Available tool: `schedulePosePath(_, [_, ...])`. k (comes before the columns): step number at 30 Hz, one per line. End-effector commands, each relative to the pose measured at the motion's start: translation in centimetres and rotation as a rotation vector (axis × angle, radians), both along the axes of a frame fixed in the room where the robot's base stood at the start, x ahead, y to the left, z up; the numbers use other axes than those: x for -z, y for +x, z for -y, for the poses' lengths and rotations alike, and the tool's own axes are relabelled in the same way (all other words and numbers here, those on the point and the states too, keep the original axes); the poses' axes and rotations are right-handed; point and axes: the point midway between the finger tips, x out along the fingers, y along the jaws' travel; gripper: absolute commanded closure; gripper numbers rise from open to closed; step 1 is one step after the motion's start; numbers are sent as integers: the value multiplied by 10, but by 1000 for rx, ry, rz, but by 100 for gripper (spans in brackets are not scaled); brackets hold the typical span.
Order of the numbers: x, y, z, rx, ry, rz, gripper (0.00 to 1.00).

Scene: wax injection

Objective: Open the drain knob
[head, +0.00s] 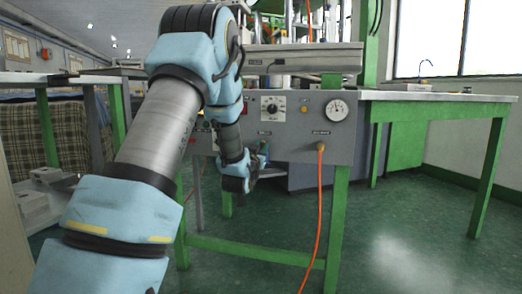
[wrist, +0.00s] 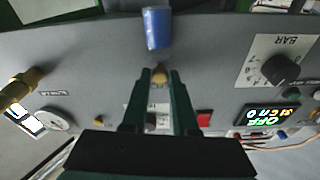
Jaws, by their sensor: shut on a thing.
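A small brass-coloured knob (wrist: 160,74) shows between my fingertips in the wrist view, in front of the grey panel. It appears to be the drain knob, though its label is partly hidden and unreadable. My gripper (wrist: 160,78) is shut on it, with one dark green finger on each side. A blue cylinder (wrist: 157,28) stands just beyond the fingertips. In the head view my gripper (head: 260,158) is at the lower part of the panel (head: 300,150), left of the orange hose. The knob cannot be made out there.
The panel carries a pressure gauge (head: 336,110), a dial (head: 272,106) and a digital display (wrist: 272,117). An orange hose (head: 320,215) hangs from a brass fitting (wrist: 22,84) beside my gripper. A green-legged table (head: 440,97) stands to the right. The floor there is clear.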

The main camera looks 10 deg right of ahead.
Motion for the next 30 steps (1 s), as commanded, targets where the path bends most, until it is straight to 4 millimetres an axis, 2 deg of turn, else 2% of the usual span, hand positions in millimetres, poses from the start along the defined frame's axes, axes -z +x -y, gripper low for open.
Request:
schedulePosePath(10, [2,-1,0,-1,-118,-66,100])
schedulePosePath(26, [2,-1,0,0,-137,-77,100])
schedulePosePath(27, [2,-1,0,0,-137,-77,71])
schedulePosePath(30, [2,-1,0,0,-138,-77,59])
